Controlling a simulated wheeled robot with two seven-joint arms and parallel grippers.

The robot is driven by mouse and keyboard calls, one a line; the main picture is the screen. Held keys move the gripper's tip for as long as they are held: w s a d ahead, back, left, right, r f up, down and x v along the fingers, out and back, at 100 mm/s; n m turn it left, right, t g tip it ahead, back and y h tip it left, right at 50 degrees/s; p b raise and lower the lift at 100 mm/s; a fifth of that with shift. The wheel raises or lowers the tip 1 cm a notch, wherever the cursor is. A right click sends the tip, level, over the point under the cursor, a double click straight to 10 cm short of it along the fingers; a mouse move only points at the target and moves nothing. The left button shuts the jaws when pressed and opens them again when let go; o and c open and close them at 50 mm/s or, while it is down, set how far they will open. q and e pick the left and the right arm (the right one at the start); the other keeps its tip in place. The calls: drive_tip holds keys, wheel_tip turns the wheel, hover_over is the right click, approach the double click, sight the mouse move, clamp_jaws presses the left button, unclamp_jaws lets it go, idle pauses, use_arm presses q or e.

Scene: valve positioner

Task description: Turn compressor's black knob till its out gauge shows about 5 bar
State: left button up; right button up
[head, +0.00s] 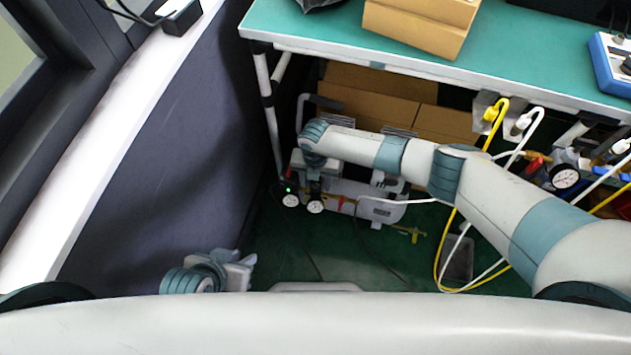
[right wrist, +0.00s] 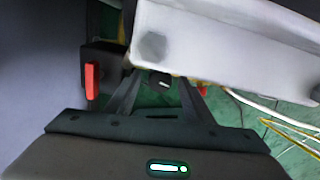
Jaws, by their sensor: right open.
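The white compressor (head: 375,208) stands on the green floor under the bench. Two small round gauges, a left one (head: 290,200) and a right one (head: 316,206), face up at its left end; their needles are too small to read. My right gripper (head: 314,188) is over that end, just behind the gauges. In the right wrist view its open fingers (right wrist: 158,98) point at a small black knob (right wrist: 160,80) with a white mark, which shows between their tips; contact cannot be told. My left gripper (head: 245,262) hangs low at the left, away from the compressor; its jaws are unclear.
A red lever or switch (right wrist: 92,80) sits left of the fingers, and the compressor's white body (right wrist: 230,35) is close above them. Cardboard boxes (head: 370,95) stand behind the compressor. Yellow and white hoses (head: 446,245) hang at the right. The bench (head: 330,38) overhangs the area.

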drive_tip(key=shift+c, duration=0.3)
drive_tip(key=c, duration=1)
use_arm(q)
drive_tip(key=shift+s+a+f, duration=0.15)
drive_tip(key=shift+a+f, duration=0.1)
drive_tip(key=shift+a, duration=0.15)
use_arm(e)
drive_tip(key=shift+m, duration=0.6)
drive_tip(key=o, duration=1.1)
drive_tip(key=shift+c, duration=0.2)
use_arm(q)
drive_tip(key=shift+r, duration=0.1)
use_arm(e)
drive_tip(key=shift+r, duration=0.2)
